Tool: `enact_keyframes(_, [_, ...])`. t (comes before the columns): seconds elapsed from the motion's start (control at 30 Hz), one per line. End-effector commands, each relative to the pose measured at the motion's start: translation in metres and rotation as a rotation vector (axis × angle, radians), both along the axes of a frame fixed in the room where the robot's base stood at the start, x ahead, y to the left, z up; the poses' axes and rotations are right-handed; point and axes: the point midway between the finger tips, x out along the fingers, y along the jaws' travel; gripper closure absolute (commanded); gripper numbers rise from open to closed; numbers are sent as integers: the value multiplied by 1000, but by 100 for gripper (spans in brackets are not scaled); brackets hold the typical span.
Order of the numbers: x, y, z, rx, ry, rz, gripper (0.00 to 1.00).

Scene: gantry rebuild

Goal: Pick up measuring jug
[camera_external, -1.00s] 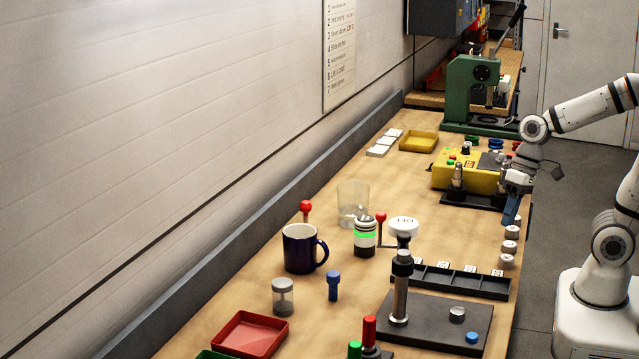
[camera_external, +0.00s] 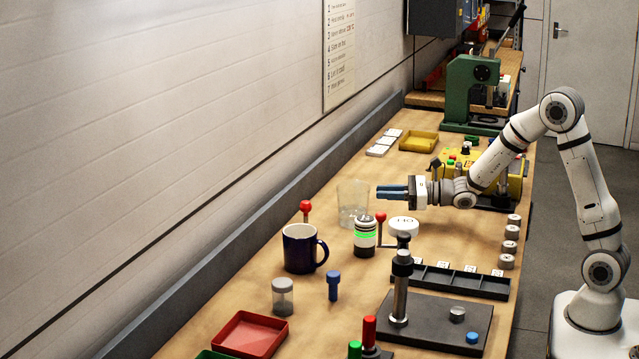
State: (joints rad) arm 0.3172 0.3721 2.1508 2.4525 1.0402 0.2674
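The measuring jug (camera_external: 352,208) looks like a clear, see-through vessel standing upright on the wooden bench, behind the green-banded cylinder. My gripper (camera_external: 380,191) has dark blue fingers that point left, level with the upper part of the jug. The fingertips are just right of the jug's rim in the picture, with a small gap. Nothing shows between the fingers. They are seen nearly side-on, so how far apart they are is unclear.
The green-banded cylinder (camera_external: 365,238) and a red-knobbed lever (camera_external: 381,218) stand just in front of the jug. A dark blue mug (camera_external: 299,250) is front left of it. A white-topped post (camera_external: 404,226) stands to the right. The bench behind the jug is clear up to the yellow tray (camera_external: 419,142).

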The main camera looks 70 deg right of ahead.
Motion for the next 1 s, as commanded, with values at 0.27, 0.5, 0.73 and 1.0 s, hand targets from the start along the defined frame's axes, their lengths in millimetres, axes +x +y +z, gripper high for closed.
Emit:
enact_keyframes(0.27, [19,-40,-18,116,-5,-149,80])
enact_keyframes(0.5, [45,-36,-19,115,-5,-147,80])
enact_keyframes(0.73, [79,-32,-22,113,-6,-147,80])
enact_keyframes(1.0, [90,-31,-23,113,-5,-148,80])
